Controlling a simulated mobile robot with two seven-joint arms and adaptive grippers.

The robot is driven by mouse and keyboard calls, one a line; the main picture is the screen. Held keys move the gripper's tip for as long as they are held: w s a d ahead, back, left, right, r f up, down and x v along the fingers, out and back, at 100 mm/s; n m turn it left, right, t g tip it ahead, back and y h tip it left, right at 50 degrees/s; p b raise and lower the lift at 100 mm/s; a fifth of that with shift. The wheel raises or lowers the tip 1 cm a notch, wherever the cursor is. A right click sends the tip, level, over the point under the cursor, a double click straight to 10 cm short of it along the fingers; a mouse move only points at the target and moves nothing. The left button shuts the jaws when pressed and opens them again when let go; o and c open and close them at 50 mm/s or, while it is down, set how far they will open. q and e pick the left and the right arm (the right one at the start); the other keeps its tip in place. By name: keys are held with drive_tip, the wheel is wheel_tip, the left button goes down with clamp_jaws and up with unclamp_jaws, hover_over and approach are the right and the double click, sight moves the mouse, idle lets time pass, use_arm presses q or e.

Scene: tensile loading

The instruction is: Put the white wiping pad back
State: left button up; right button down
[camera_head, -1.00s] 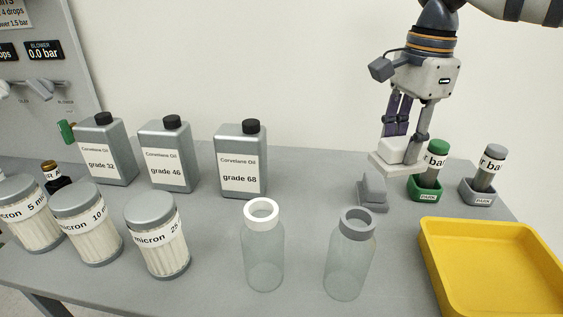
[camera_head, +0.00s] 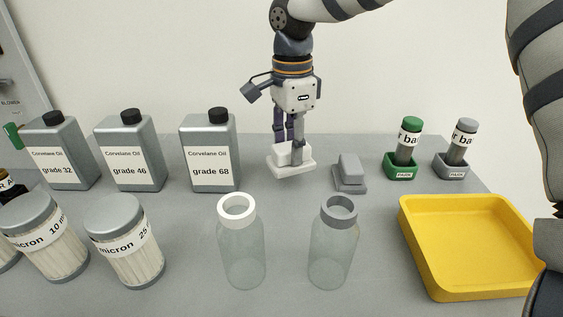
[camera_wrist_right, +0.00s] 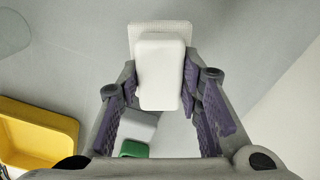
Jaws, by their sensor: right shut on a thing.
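The white wiping pad (camera_head: 284,167) is a white block handle on a flat, pale base. My right gripper (camera_head: 291,146) points down and is shut on its handle, near the back of the table, left of a similar grey pad (camera_head: 349,173). I cannot tell whether the white pad touches the table or hangs just above it. In the right wrist view, the white pad (camera_wrist_right: 160,70) sits between the fingers of the right gripper (camera_wrist_right: 157,84), with its textured base beyond the handle. My left gripper is not in view.
Corvelane Oil cans (camera_head: 208,155) stand to the left. Two clear bottles (camera_head: 241,255) (camera_head: 333,255) stand in front. Green (camera_head: 401,168) and grey (camera_head: 452,167) parking holders and a yellow tray (camera_head: 465,290) are at right. Table between pad and bottles is bare.

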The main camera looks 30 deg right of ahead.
sight(284, 163)
drive_tip(key=shift+w+a+f, duration=0.25)
drive_tip(key=shift+w+f, duration=0.05)
drive_tip(key=shift+f, duration=0.25)
drive_tip(key=f, duration=0.3)
drive_tip(key=shift+w+a+f, duration=0.2)
drive_tip(key=shift+a+f, duration=0.05)
drive_tip(key=c, duration=1.1)
unclamp_jaws()
wheel_tip(284, 163, up, 12)
drive_tip(key=shift+r, duration=0.1)
